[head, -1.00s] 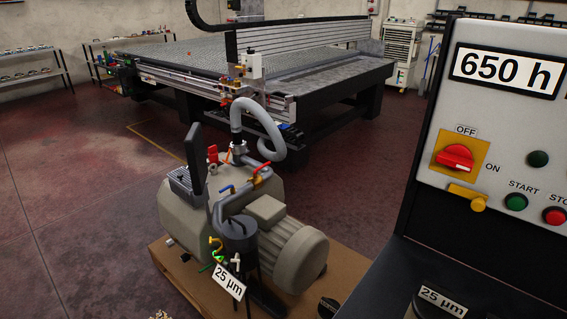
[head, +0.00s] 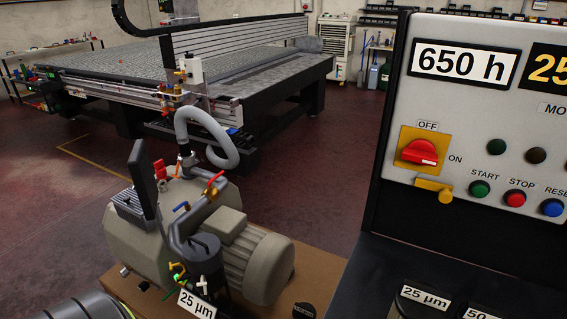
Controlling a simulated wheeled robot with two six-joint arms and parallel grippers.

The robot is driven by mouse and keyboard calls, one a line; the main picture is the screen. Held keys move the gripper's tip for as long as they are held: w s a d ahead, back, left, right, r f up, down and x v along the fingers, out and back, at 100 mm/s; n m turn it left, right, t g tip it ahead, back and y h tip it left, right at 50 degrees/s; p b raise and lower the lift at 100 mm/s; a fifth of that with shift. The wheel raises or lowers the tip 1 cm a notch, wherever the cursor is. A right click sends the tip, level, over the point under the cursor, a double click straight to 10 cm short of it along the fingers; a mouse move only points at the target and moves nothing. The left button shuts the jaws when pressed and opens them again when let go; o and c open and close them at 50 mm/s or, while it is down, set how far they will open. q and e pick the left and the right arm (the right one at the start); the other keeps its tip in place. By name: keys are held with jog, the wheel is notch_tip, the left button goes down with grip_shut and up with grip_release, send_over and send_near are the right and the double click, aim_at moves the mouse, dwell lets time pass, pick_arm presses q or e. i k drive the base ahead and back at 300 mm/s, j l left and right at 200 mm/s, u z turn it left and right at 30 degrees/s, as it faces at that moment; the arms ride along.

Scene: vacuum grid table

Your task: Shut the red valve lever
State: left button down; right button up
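A red lever (head: 216,178) sits on a brass-coloured valve on the grey pipe of the vacuum pump (head: 145,235), below the ribbed grey hose (head: 222,135). It looks tilted, and its exact position relative to the pipe is too small to tell. A blue lever (head: 181,206) is to its left. Another small red part (head: 160,169) stands upright on the pump, beside a dark upright plate. Neither of my grippers shows in the head view.
The pump stands on a brown base (head: 322,262). A control cabinet (head: 470,130) with a red rotary switch (head: 420,152) and buttons is on the right. A dark ledge (head: 365,285) with labelled round items is below it. The grid table (head: 130,75) is behind.

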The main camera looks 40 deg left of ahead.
aim_at(210, 182)
jog(key=k+j+z, duration=0.1)
jog(key=j+z, duration=0.15)
jog(key=j, duration=0.25)
jog(key=k+j+z, duration=0.1)
jog(key=j+z, duration=0.15)
jog(key=j, duration=0.2)
jog(key=k+j+z, duration=0.25)
jog(key=j, duration=0.2)
jog(key=k+j+z, duration=0.1)
jog(key=j+z, duration=0.15)
jog(key=j, duration=0.15)
jog(key=k+j+z, duration=0.25)
jog(key=j, duration=0.15)
